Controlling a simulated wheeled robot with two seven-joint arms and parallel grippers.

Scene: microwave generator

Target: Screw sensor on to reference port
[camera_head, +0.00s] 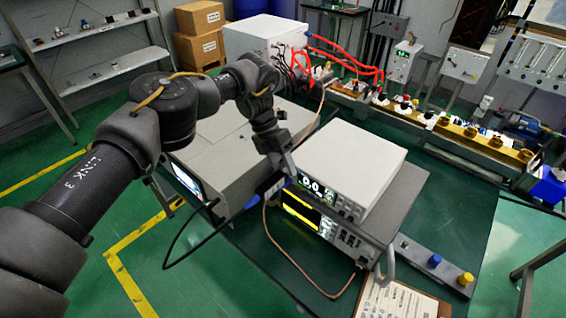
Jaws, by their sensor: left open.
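The upper white instrument (355,168) has a lit numeric display and buttons on its front. I cannot make out which connector on it is the reference port. A small black block (268,184), possibly the sensor, is at the left end of the instrument fronts. A black cable (178,238) seems to lead to it. I cannot tell whether it is attached to a port. My left gripper (286,168) points down just above and right of this block, close to the display's left edge. It is open, and its fingertips are small and partly hard to make out. My right gripper is out of view.
A larger instrument (398,212) with a yellow-lit screen lies under the white one. A grey box (235,140) stands to the left. A copper cable (288,262) loops over the green bench. A strip with blue and yellow knobs (440,268) and a clipboard (395,302) lie in front.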

